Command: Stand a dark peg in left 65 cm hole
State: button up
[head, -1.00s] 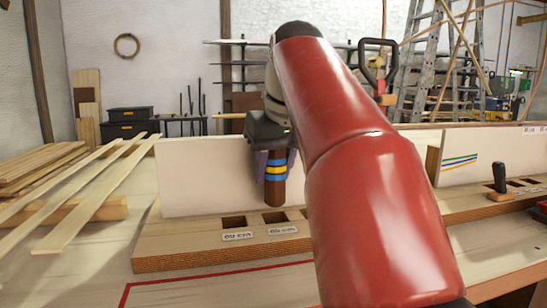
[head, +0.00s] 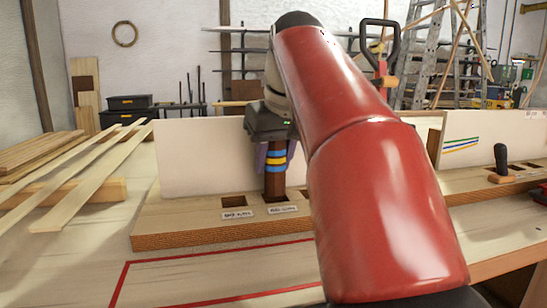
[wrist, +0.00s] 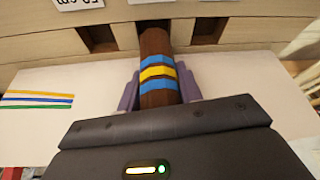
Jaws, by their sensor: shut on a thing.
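A dark brown peg (head: 275,186) with blue and yellow bands stands upright in my gripper (head: 275,152), which is shut on it. The peg also shows in the wrist view (wrist: 155,42), between the purple finger pads (wrist: 160,90). In the head view its lower end is at the second visible hole (head: 270,199) of the wooden block (head: 180,228), the one above the right-hand label (head: 284,209), which I read doubtfully as 65 cm. I cannot tell how deep the peg goes in. An empty hole (head: 234,202) lies to its left, over another label (head: 238,215).
A pale upright board (head: 200,160) stands behind the block. My red arm hides the block's right part. Long laths (head: 85,185) lie at the left. The red-outlined bench area (head: 200,275) in front is clear.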

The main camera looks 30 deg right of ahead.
jog(key=shift+f+b, duration=0.9)
jog(key=shift+f, duration=0.4)
jog(key=o, duration=1.1)
notch_tip(320, 180, up, 5)
jog(key=p, duration=0.5)
jog(key=shift+r, duration=2.1)
jog(key=shift+s, duration=0.1)
